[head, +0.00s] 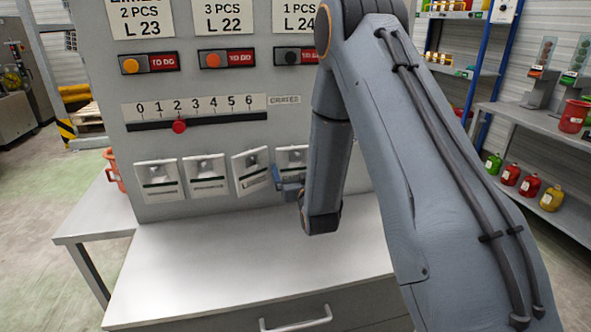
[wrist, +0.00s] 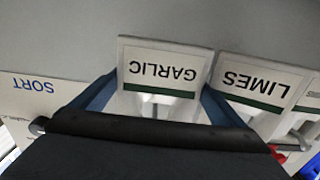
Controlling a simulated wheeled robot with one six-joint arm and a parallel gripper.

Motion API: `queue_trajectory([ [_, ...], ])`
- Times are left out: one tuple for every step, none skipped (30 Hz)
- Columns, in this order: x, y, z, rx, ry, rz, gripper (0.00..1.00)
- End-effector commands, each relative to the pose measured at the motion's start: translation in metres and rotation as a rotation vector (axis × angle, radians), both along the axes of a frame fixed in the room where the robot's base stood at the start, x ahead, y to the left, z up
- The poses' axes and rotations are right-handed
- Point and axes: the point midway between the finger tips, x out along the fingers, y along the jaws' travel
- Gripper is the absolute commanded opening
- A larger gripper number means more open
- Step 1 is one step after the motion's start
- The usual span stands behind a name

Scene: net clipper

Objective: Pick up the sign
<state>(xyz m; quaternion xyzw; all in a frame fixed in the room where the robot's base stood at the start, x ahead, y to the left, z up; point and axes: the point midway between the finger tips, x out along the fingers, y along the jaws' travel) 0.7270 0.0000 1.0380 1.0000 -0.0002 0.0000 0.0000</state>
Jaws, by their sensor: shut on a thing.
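A white sign (wrist: 165,68) with a green stripe reads GARLIC, upside down in the wrist view. My gripper (wrist: 158,92) is shut on it, with one blue finger at each side edge. The sign is still close against the grey panel; whether it touches cannot be told. In the head view the gripper (head: 289,186) is at the rightmost sign (head: 291,156) of the row, partly hidden by my arm. A LIMES sign (wrist: 259,83) is just right of the held one in the wrist view.
Other signs (head: 206,175) hang in a row on the grey panel (head: 90,60), left of the gripper. A slider scale (head: 193,108) with a red knob is above. The white counter (head: 230,250) below is clear. Shelves (head: 540,125) with jars stand right.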

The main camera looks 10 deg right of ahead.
Motion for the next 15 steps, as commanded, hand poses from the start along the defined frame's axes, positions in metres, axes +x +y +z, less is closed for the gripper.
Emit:
queue_trajectory([
  [0.000,0.000,0.001,0.000,-0.001,0.000,0.71],
  [0.000,0.000,0.002,0.000,-0.001,0.000,0.71],
  [0.000,0.000,0.003,0.000,-0.002,0.000,0.71],
  [0.000,0.000,0.004,0.000,-0.002,0.000,0.71],
  [0.001,0.000,0.005,0.000,-0.002,0.000,0.71],
  [0.001,0.000,0.006,0.000,-0.002,0.000,0.71],
  [0.001,0.000,0.008,0.000,-0.002,0.000,0.71],
  [0.001,0.000,0.010,0.000,-0.002,0.000,0.71],
  [0.001,0.000,0.013,0.000,-0.003,0.000,0.71],
  [0.001,0.000,0.015,0.000,-0.003,0.000,0.71],
  [-0.005,0.000,0.014,0.000,0.000,0.000,0.71],
  [-0.013,0.000,0.013,0.000,0.002,0.000,0.71],
  [-0.020,0.000,0.013,0.000,0.001,0.000,0.71],
  [-0.026,0.000,0.013,0.000,0.002,0.000,0.71],
  [-0.035,0.000,0.013,0.000,0.001,0.000,0.71],
])
